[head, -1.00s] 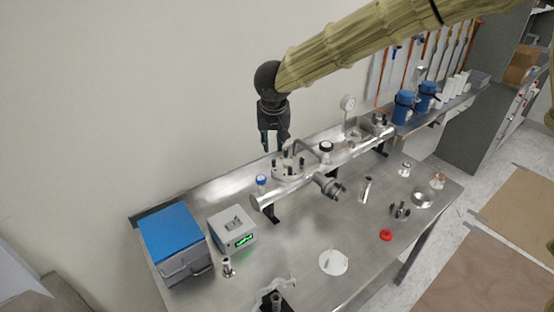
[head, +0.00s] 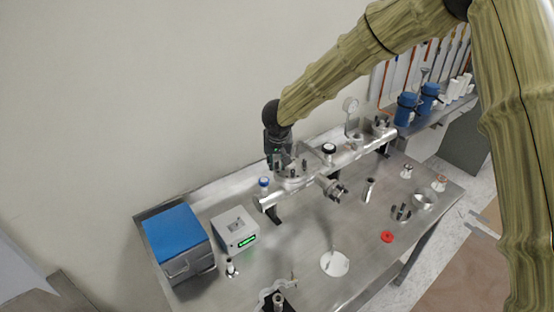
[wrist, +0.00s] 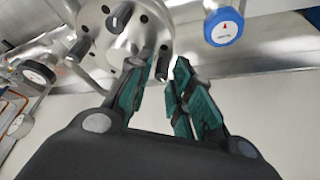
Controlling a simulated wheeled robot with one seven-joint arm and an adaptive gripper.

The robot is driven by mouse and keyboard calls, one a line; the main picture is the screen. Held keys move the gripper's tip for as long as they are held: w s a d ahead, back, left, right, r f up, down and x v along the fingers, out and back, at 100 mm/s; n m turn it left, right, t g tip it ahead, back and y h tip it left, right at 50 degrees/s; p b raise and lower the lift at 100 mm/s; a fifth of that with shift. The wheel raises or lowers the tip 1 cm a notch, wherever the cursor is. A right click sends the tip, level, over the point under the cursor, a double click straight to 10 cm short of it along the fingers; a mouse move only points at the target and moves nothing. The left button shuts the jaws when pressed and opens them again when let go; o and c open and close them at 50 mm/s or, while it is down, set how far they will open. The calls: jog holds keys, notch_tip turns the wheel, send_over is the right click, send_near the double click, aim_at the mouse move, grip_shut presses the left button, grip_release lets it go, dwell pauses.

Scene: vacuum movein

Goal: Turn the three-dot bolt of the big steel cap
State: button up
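The big steel cap (head: 293,181) sits on top of the horizontal steel pipe, with several black bolts around its rim. In the wrist view the cap (wrist: 137,42) fills the upper left, with black bolts (wrist: 120,17) and (wrist: 78,47). Dot marks are too small to read, so I cannot tell which bolt has three. My gripper (head: 277,163) points down at the cap's left back edge. In the wrist view my gripper (wrist: 167,62) has its teal-padded fingers apart. A dark bolt (wrist: 163,66) shows between the fingertips, with no clear contact.
A blue-topped knob (wrist: 223,29) stands beside the cap. A blue-lidded box (head: 175,235) and a grey meter (head: 233,228) stand at left. Loose fittings and a red ring (head: 387,237) lie on the bench.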

jog(key=shift+c, duration=0.5)
grip_shut()
